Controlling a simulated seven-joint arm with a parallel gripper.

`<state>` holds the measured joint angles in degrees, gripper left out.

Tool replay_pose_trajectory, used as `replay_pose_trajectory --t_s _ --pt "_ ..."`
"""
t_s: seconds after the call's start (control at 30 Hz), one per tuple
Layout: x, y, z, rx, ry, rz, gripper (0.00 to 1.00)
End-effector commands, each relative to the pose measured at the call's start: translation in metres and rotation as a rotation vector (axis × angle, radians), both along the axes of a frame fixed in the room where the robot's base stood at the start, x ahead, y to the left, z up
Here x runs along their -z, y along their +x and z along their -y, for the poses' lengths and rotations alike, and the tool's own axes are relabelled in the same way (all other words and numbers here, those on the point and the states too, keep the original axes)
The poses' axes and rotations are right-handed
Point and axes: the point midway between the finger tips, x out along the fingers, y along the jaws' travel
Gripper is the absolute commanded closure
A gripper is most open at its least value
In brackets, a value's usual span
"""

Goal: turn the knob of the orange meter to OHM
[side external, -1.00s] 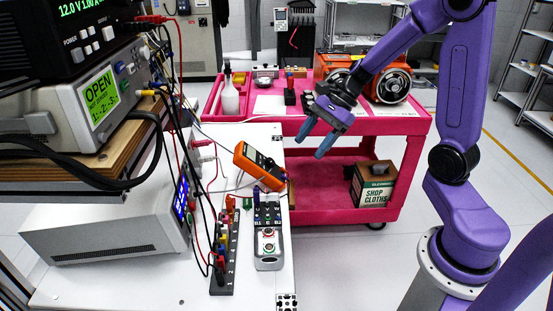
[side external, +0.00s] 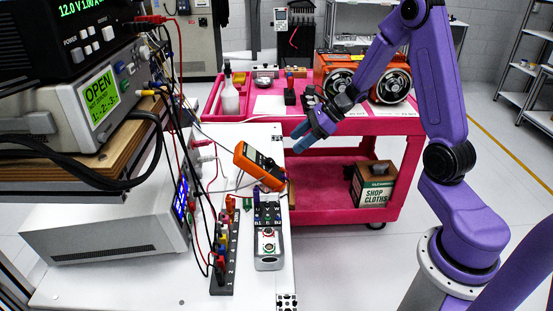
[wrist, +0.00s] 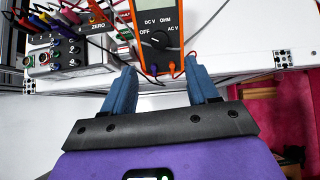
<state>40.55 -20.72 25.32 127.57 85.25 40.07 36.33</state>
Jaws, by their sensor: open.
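The orange meter (side external: 259,166) stands tilted on the white bench near its right edge. In the wrist view the meter (wrist: 178,62) is at the top centre, with a dark dial face. Its round black knob (wrist: 160,40) has OFF, DC V, OHM and AC V printed around it. The knob's mark seems to be on the OFF side, but it is small. My gripper (side external: 301,138) is in the air to the right of the meter, apart from it. In the wrist view my gripper's (wrist: 160,78) blue fingers are spread, with nothing between them.
Test leads plug in at the meter's lower end. A grey switch box (side external: 268,250) and a black terminal strip (side external: 224,262) are nearby on the bench (side external: 262,291). A pink cart (side external: 400,126) stands behind. Instruments with hanging cables are at the left.

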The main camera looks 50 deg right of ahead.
Motion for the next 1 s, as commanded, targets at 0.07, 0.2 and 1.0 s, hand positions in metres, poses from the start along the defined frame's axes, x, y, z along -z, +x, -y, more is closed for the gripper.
replay_pose_trajectory --t_s 0.07,0.2,1.0 --pt "0.012 0.006 -0.008 -0.002 0.0 -0.006 0.41" --pt "0.028 0.018 -0.02 -0.003 0.001 -0.005 0.41" --pt "0.069 0.048 -0.049 -0.001 -0.002 0.0 0.41"
